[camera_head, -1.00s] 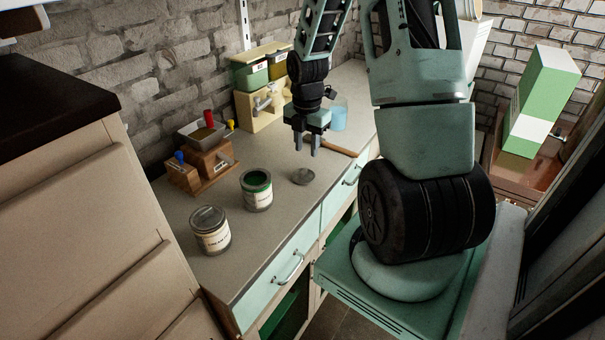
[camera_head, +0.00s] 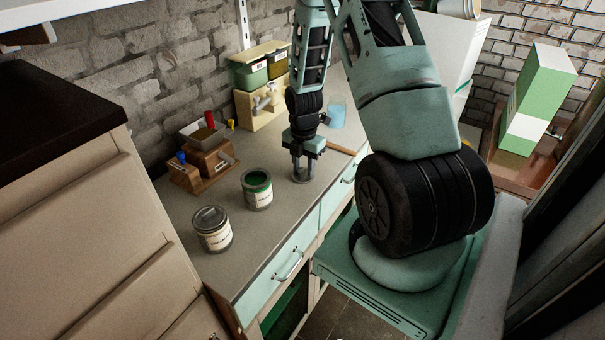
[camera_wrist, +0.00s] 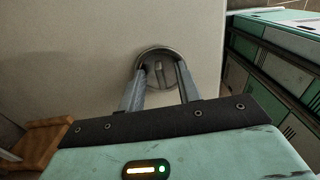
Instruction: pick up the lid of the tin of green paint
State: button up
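The open tin of green paint (camera_head: 257,190) stands on the worktop, with green paint showing inside its rim. Its round grey metal lid (camera_wrist: 158,58) lies on the worktop to the right of the tin, with a raised bar across its middle. In the head view the lid (camera_head: 301,179) is mostly hidden under my gripper. My gripper (camera_wrist: 158,72) points down over the lid, its two fingers apart on either side of the bar. In the head view my gripper (camera_head: 302,175) is right at the lid. I cannot tell whether the fingers touch the lid.
A closed tin (camera_head: 213,229) stands at the front left. Wooden blocks with colored-handled tools (camera_head: 205,160) are behind the tins. The worktop's front edge is close by.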

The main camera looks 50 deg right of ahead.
grip_shut()
jog(key=shift+r, duration=0.1)
